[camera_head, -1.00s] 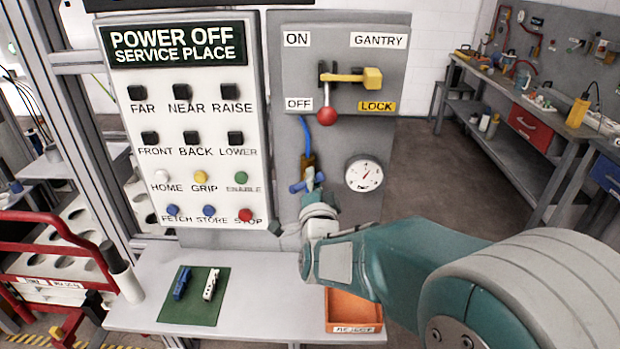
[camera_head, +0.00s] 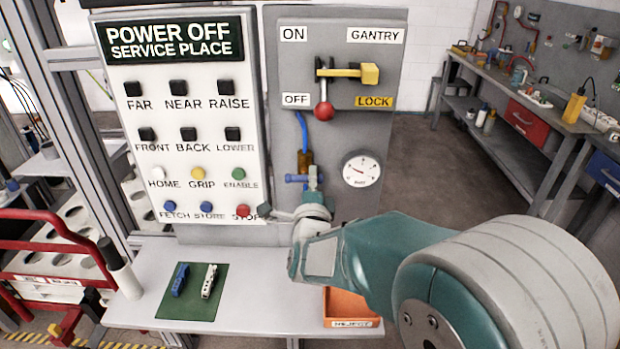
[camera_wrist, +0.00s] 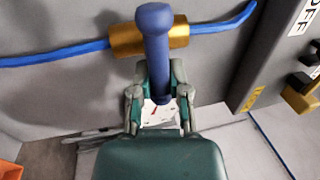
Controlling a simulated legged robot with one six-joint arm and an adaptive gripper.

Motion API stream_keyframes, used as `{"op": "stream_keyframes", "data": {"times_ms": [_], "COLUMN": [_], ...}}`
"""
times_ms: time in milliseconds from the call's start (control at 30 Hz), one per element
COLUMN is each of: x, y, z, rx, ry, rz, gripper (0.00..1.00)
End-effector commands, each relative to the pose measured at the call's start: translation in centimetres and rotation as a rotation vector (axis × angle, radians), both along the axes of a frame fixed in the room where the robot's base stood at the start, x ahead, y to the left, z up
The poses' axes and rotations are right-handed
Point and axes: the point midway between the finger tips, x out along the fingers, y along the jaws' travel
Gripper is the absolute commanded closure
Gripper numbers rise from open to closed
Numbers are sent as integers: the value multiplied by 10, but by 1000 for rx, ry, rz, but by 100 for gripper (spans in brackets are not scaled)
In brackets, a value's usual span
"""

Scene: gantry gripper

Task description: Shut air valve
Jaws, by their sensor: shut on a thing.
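The air valve has a brass body (camera_head: 305,160) on the grey panel, on a blue air hose (camera_head: 302,130). Its blue handle (camera_head: 296,179) lies level, crosswise to the upright hose. In the wrist view the blue handle (camera_wrist: 155,50) also stands across the brass body (camera_wrist: 125,41) and the hose (camera_wrist: 70,52). My gripper (camera_wrist: 158,98) is shut on the handle, with one finger on each side. In the head view my gripper (camera_head: 313,182) is at the handle's right part, its fingertips small and partly hidden. The pressure gauge (camera_head: 361,170) is right of the valve.
The lever with a red knob (camera_head: 323,111) hangs down at OFF, with a yellow lock piece (camera_head: 369,74) beside it. A button panel (camera_head: 185,130) stands close left. The shelf below holds a green mat (camera_head: 193,305) and an orange bin (camera_head: 350,300).

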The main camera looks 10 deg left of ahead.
Motion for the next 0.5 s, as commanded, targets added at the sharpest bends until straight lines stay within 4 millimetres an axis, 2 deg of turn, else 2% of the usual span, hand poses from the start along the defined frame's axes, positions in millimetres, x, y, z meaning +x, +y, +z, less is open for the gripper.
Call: {"op": "stream_keyframes", "data": {"times_ms": [33,333,367,400,433,500], "x": [1,1,1,1,1,1], "y": [-3,-3,-3,-3,-3,-2], "z": [-6,-7,-7,-7,-7,-6], "rx": [-1,-2,-2,-2,-2,-2], "ry": [14,17,17,17,16,14], "rz": [-7,-8,-8,-8,-8,-7], "gripper": [100,100,65,48,43,43]}}
